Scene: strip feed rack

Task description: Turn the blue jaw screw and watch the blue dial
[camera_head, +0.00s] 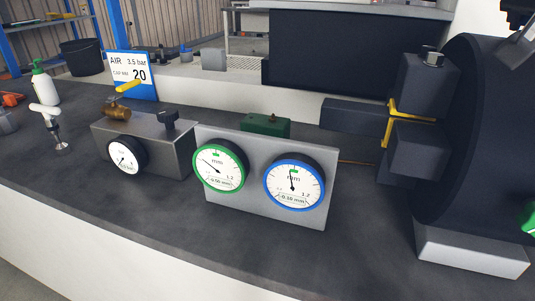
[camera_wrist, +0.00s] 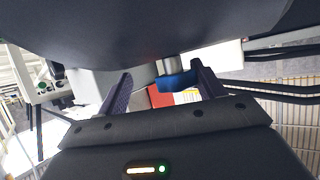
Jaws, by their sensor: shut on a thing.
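The blue dial (camera_head: 294,186) is a round white gauge in a blue ring, on the right of a grey upright plate. Its needle points nearly straight up, by a green mark, and its small readout looks like -0.10 mm. The blue jaw screw (camera_wrist: 177,82) shows in the wrist view as a blue piece below a metal stub, under a large dark body. My gripper (camera_wrist: 163,76) has its two dark fingers either side of it and is shut on it. The exact finger contact is hard to see. My gripper is not visible in the head view.
A green-ringed dial (camera_head: 219,167) shares the grey plate (camera_head: 263,207). A grey air block with a pressure gauge (camera_head: 127,155) and yellow lever stands left. A large dark round machine part (camera_head: 480,130) fills the right. The bench front is clear.

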